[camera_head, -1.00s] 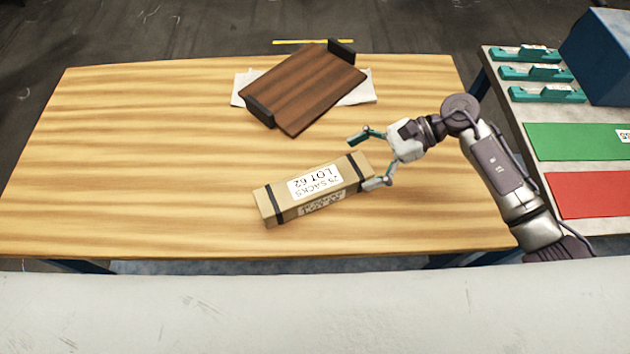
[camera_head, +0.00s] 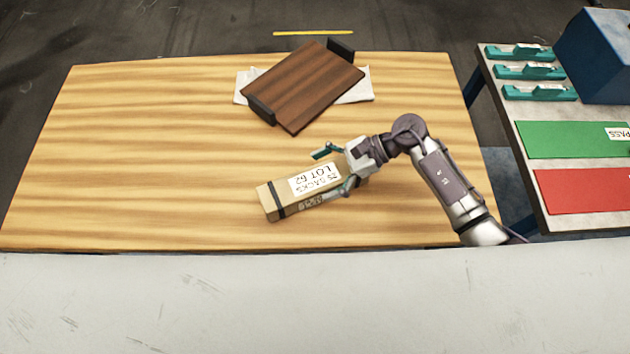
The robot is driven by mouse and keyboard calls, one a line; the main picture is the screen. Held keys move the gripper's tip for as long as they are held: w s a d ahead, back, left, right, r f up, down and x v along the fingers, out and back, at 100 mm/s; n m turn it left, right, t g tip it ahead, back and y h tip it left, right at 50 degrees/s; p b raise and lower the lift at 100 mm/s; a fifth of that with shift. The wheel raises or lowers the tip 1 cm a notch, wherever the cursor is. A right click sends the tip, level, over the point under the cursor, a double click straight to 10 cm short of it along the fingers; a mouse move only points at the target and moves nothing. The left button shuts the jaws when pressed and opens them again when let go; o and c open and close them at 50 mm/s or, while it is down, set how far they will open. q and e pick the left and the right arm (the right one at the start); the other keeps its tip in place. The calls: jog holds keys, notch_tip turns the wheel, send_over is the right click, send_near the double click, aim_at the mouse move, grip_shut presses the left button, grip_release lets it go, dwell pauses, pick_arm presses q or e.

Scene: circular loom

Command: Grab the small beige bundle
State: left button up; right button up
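The small beige bundle (camera_head: 270,202) lies on the wooden table, with a dark strap and white labels reading "25 SACKS LOT 62". My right gripper (camera_head: 333,172) is open around the bundle's right end. One finger is at the far side of the bundle and the other is along its near side. Whether the fingers touch it I cannot tell. The gripper covers the bundle's right end. My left gripper is not in view.
A dark brown wooden board with black end pieces (camera_head: 308,85) lies on a white sheet (camera_head: 355,92) at the back of the table (camera_head: 130,150). A side table at right holds teal holders (camera_head: 530,72), a blue box (camera_head: 600,60), a green panel (camera_head: 565,139) and a red panel (camera_head: 585,191).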

jog(key=c, duration=1.3)
jog(key=shift+c, duration=1.1)
jog(key=shift+r, duration=0.15)
